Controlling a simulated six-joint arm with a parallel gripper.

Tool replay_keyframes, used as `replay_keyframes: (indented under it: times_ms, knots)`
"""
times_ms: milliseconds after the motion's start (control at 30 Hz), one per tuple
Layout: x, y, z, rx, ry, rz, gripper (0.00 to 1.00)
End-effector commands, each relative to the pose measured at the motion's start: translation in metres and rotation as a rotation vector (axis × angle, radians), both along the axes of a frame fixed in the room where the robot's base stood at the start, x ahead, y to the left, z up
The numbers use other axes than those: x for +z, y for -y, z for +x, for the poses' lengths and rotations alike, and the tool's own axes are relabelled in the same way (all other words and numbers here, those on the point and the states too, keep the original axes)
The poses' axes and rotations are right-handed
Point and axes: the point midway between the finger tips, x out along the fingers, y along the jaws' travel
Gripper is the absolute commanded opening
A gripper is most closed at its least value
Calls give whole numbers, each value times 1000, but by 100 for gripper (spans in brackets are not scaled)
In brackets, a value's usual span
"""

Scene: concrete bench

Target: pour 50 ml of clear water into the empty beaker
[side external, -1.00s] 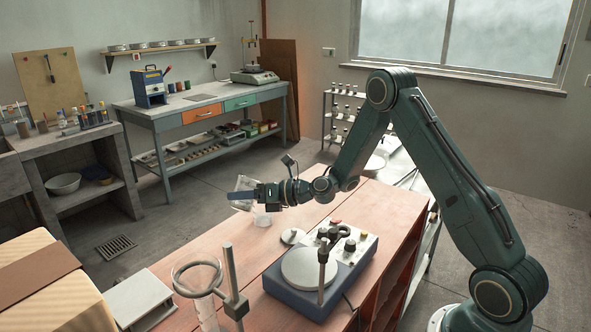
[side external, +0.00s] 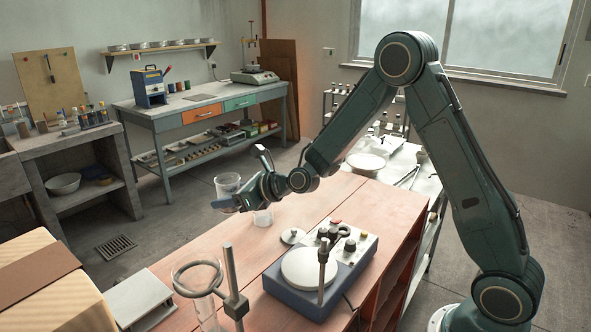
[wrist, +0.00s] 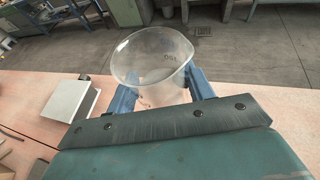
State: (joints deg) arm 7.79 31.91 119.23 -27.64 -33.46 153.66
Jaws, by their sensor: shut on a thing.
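My gripper (side external: 226,202) is shut on a clear glass beaker (side external: 228,184), held upright above the wooden bench top. In the wrist view the held beaker (wrist: 150,62) sits between my blue fingers (wrist: 162,92), its round mouth facing the camera and a printed mark on its wall. A second clear beaker (side external: 263,216) stands on the bench, just right of the held one and lower, partly hidden by my gripper. I cannot make out the water level in either beaker.
A blue stirrer hotplate (side external: 310,270) and a ring stand (side external: 232,280) with a glass cylinder (side external: 207,312) stand nearer the camera. A small white dish (side external: 293,236) lies behind the hotplate. A white box (side external: 140,299) is at left. The bench between is clear.

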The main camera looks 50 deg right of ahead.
Motion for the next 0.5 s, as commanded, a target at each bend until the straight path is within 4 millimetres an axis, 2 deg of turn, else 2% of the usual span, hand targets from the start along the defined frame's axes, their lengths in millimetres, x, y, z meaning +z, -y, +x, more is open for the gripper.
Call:
replay_keyframes:
  times_ms: [500]
  knots:
    - [28, 0, 0, 1, 3, 1, 21]
